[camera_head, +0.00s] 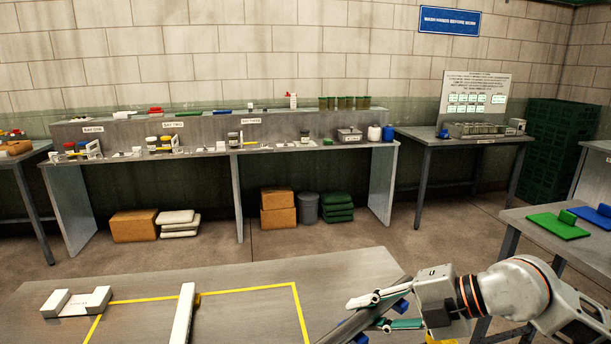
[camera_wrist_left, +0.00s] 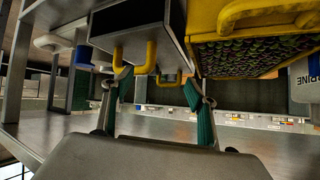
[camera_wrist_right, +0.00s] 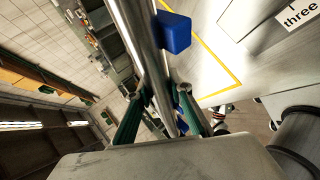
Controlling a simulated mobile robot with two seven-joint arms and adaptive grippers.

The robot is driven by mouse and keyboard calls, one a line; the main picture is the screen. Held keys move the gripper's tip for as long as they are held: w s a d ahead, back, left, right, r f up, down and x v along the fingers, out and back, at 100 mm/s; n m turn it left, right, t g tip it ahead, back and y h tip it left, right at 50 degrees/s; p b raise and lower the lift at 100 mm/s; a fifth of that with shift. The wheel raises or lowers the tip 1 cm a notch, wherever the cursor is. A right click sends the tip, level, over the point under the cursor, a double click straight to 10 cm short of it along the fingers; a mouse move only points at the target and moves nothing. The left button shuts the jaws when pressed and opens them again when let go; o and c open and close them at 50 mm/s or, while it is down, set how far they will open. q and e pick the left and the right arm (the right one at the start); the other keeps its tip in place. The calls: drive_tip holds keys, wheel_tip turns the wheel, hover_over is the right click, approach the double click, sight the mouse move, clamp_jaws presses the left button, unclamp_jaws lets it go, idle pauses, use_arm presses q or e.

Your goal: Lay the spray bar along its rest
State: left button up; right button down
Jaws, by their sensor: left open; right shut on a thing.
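The spray bar is a grey metal tube (camera_head: 350,325) with blue nozzles. My right gripper (camera_head: 386,311) is shut on it and holds it at a slant over the near right of the table. In the right wrist view the bar (camera_wrist_right: 145,45) runs between the fingers (camera_wrist_right: 158,108), with a blue nozzle (camera_wrist_right: 173,32) beside it. A white notched block (camera_head: 76,303) and a long white piece (camera_head: 183,314) stand on the table; which is the rest, I cannot tell. My left gripper (camera_wrist_left: 158,80), outside the head view, is open near yellow handles (camera_wrist_left: 134,55) on a dark box.
The near table (camera_head: 245,300) has a yellow outline (camera_head: 245,290) and bare surface. A bench (camera_head: 215,148) with small items stands behind. At right, a table holds a green board (camera_head: 558,226). A yellow crate of produce (camera_wrist_left: 255,45) is close to my left gripper.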

drive_tip(key=s+d+f+m+t, duration=0.1)
drive_tip(key=s+d, duration=0.1)
drive_tip(key=d, duration=0.4)
drive_tip(key=s+d+f+m+t+h, duration=0.1)
drive_tip(key=s+d+f, duration=0.1)
drive_tip(key=d, duration=0.5)
drive_tip(key=shift+s+d+f, duration=0.2)
drive_tip(key=shift+s, duration=0.4)
drive_tip(key=shift+w+a+r, duration=0.15)
drive_tip(key=shift+w, duration=0.05)
drive_tip(key=shift+s+f, duration=0.2)
drive_tip(key=shift+f, duration=0.05)
